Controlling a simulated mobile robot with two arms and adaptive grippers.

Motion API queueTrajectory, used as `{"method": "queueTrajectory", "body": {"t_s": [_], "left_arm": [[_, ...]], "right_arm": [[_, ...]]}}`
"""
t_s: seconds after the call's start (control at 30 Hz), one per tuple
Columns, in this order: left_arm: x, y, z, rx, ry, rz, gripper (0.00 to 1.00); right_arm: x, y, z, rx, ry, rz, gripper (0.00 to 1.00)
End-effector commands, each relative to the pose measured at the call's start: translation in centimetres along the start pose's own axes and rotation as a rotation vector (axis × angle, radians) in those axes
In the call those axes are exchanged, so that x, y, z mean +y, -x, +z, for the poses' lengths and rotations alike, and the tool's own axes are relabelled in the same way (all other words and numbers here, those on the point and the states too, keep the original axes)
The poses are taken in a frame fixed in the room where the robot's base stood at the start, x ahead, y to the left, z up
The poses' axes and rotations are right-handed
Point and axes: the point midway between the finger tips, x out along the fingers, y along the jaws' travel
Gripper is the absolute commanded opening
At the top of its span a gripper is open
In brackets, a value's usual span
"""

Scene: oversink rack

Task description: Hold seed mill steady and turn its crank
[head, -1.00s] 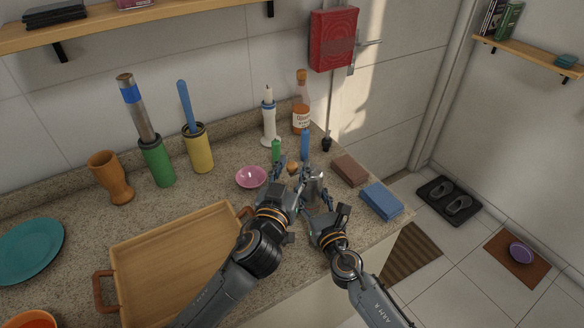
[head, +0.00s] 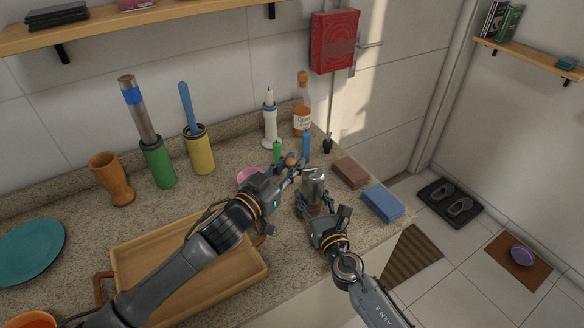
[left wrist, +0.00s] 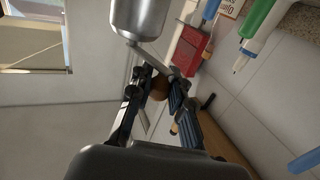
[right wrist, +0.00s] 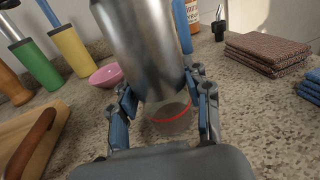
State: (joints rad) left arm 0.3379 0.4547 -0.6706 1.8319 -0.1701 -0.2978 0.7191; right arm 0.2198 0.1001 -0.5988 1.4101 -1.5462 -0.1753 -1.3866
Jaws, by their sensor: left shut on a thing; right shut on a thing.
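The seed mill (head: 313,182) stands upright on the counter, with a shiny metal upper body and a clear lower part with a red line, seen in the right wrist view (right wrist: 168,118). My right gripper (head: 314,205) is shut around the mill, one finger on each side low on its body. The crank arm (left wrist: 152,57) reaches out from the mill's top to a round brown knob (left wrist: 158,90). My left gripper (left wrist: 164,92) is shut on this knob, to the left of and behind the mill in the head view. The fingers partly hide the knob.
A pink bowl (head: 246,176) sits just left of my left gripper, partly hidden by it. A wooden tray (head: 135,250) lies under my left arm. Brown (head: 351,171) and blue (head: 382,203) folded cloths lie right of the mill. A candle holder (head: 270,125) and bottle (head: 302,112) stand behind.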

Motion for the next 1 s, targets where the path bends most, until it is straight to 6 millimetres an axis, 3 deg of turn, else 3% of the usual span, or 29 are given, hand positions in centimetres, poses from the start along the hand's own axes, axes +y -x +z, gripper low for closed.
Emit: {"method": "queueTrajectory", "body": {"t_s": [0.5,1.0], "left_arm": [[-1.8,-2.4,-0.3,0.004,-0.005,0.463,0.0],[-2.0,-4.4,-0.2,0.006,0.002,0.827,0.0]], "right_arm": [[0.2,0.0,0.0,0.0,0.004,0.005,0.02],[0.1,0.0,-0.1,0.001,0.001,0.001,0.02]]}}
